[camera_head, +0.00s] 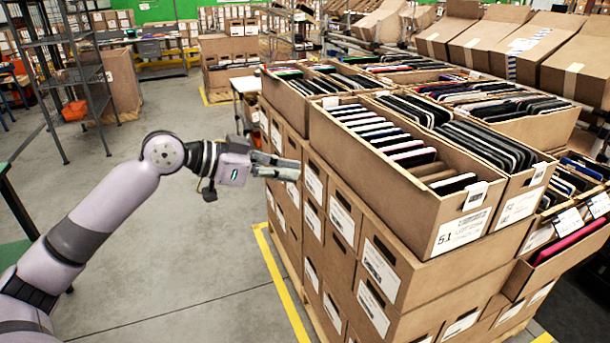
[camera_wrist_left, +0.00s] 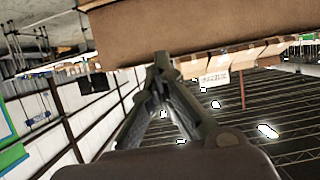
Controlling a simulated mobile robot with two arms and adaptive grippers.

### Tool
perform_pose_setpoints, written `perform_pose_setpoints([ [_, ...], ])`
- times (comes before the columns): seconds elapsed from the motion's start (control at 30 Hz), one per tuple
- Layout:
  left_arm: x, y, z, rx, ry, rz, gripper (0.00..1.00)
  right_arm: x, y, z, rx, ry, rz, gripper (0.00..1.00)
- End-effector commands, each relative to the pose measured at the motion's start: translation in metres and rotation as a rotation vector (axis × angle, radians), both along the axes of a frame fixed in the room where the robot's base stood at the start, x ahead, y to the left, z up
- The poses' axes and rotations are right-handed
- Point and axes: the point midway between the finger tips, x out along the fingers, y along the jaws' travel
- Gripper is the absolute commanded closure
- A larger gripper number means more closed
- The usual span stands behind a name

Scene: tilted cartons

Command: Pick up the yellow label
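I cannot make out a clearly yellow label on any carton; the labels that show are white or pale. The nearest open carton (camera_head: 385,180) has a pale label marked 51 (camera_head: 461,231) on its front end. My left gripper (camera_head: 298,168) is beside the left side of the carton stack, near its upper edge. In the left wrist view the left gripper's fingers (camera_wrist_left: 163,62) meet at their tips, with nothing visible between them. A brown carton surface (camera_wrist_left: 190,30) fills the top of that view, close to the fingertips. My right gripper is not in view.
Stacked cartons of thin dark items fill the middle and right. A white label (camera_head: 380,272) is on a lower carton's side. Yellow floor tape (camera_head: 283,285) runs along the stack. Metal shelving (camera_head: 65,80) stands at back left. The grey floor (camera_head: 190,240) left of the stack is clear.

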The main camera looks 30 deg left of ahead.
Motion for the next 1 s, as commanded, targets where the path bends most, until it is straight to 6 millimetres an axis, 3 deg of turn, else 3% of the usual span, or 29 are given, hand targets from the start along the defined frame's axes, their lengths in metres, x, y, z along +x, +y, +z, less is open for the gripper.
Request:
perform_pose_setpoints([
  [0.47,-0.0050,0.0037,0.0004,0.002,0.000,-0.001,0.99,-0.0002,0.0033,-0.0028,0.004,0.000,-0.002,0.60],
  [1.0,-0.0046,0.0037,0.0003,0.001,0.000,0.000,0.63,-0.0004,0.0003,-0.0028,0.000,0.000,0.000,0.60],
])
